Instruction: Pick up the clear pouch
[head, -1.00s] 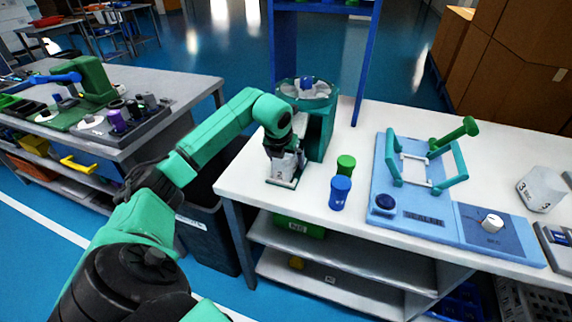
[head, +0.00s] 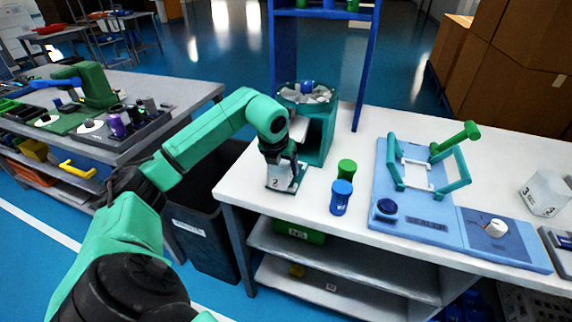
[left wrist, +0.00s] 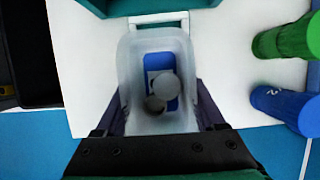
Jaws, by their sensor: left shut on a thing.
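The clear pouch (left wrist: 127,75) is a translucent open-topped container standing over the white table, in front of a teal machine. In the left wrist view, a blue patch and a few round grey pieces show inside it. In the head view, its pale front bearing a "2" (head: 276,181) shows below my left gripper (head: 284,160). In the left wrist view, my left gripper (left wrist: 163,112) has one dark finger on each side of the pouch's near end and is shut on it. I cannot tell whether the pouch is clear of its base. My right gripper is not in view.
The teal machine (head: 320,135) with a round bowl stands close behind. A green cylinder (head: 347,169) and a blue one (head: 340,197) stand to the right, then a blue fixture (head: 410,210) and another pale container (head: 545,192). A dark bin (head: 205,235) stands left of the table.

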